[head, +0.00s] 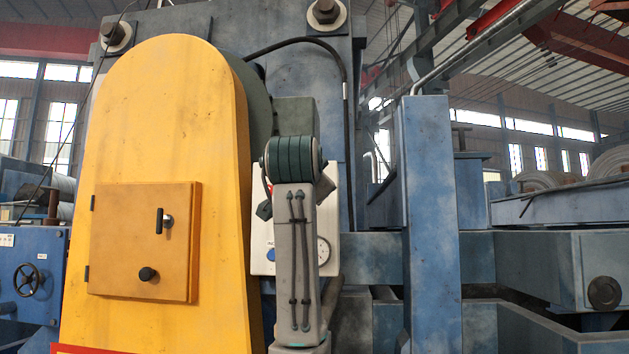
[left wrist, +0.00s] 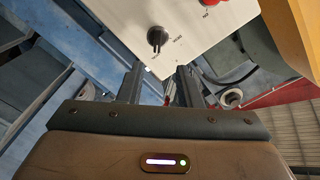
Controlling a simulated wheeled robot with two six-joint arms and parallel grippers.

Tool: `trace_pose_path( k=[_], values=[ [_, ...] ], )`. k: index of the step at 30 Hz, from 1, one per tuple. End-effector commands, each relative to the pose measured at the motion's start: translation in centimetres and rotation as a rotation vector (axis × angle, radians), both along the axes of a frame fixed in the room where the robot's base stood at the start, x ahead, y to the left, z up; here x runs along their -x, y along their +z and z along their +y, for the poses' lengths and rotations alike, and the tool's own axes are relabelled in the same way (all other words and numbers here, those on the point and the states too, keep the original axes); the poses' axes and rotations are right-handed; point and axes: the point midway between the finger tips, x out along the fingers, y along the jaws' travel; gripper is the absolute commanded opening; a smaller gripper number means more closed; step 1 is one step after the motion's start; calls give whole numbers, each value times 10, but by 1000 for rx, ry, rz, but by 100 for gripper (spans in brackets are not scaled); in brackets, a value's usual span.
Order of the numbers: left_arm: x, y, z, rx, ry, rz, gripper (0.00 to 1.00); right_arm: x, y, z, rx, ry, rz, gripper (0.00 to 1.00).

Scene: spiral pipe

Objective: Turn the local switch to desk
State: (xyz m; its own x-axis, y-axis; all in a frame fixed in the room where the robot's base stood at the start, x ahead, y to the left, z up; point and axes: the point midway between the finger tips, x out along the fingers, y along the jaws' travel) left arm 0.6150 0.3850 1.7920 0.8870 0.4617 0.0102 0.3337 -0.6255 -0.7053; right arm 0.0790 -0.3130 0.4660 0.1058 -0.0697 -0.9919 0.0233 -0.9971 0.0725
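A black rotary switch knob (left wrist: 156,37) sits on a white control panel (left wrist: 190,35) in the left wrist view, with small lettering beside it too small to read surely. My left gripper (left wrist: 160,69) is open and empty, its two dark fingers apart, pointing at the panel. The knob lies just beyond the gap between the fingertips; I cannot tell how far. In the head view my arm covers much of the white panel (head: 330,215), and the black knob and left gripper fingers are hidden. My right gripper is not in view.
A red button (left wrist: 208,2) is on the panel beside the knob. In the head view, a blue button (head: 271,255) and a round dial (head: 323,250) flank my arm. A yellow housing (head: 165,110) stands left, a blue post (head: 430,200) right.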

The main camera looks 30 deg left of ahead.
Motion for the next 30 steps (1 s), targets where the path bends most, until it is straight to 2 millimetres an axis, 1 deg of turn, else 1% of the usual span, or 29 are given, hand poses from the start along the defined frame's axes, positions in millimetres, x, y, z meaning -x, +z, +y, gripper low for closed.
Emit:
trace_pose_path(
  k=[1,3,6,10,15,24,29,30],
  values=[
    [-11,5,6,1,3,6,32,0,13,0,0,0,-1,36],
    [-24,5,13,0,2,7,32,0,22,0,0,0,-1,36],
    [-40,4,21,2,3,8,32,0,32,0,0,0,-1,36],
    [-55,3,29,1,1,6,32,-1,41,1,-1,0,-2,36],
    [-65,1,34,1,1,2,32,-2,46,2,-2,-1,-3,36],
    [-67,-1,35,1,0,3,32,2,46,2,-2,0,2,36],
    [-67,-1,35,1,1,2,0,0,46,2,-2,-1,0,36],
    [-67,-1,35,2,1,3,0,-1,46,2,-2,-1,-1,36]
  ],
)
